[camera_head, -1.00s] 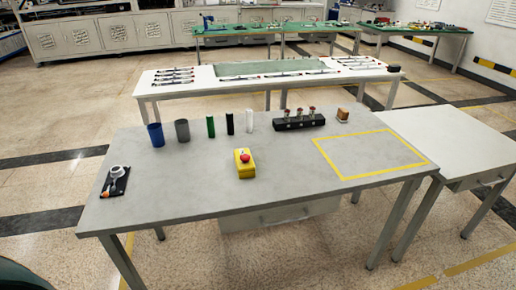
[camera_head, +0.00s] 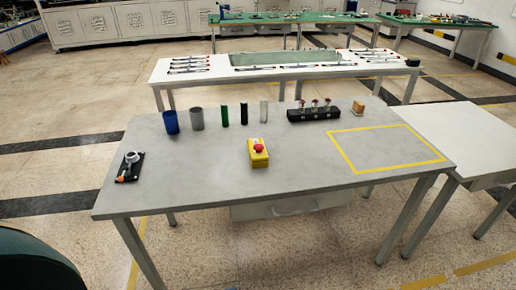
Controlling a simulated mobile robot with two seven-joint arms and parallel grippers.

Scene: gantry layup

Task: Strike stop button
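The stop button is a red mushroom button (camera_head: 259,148) on top of a yellow box (camera_head: 259,160). It stands on the grey table (camera_head: 210,190), near the middle and towards the front edge. Nothing covers it. Neither of my grippers shows in the head view.
Along the back of the table stand a blue cup (camera_head: 171,122), a grey cup (camera_head: 197,119), several slim cylinders, a black holder (camera_head: 313,114) and a small brown block (camera_head: 358,107). A black-based device (camera_head: 130,167) sits at left. The yellow-outlined area (camera_head: 385,148) is bare. A white table (camera_head: 470,140) adjoins at right.

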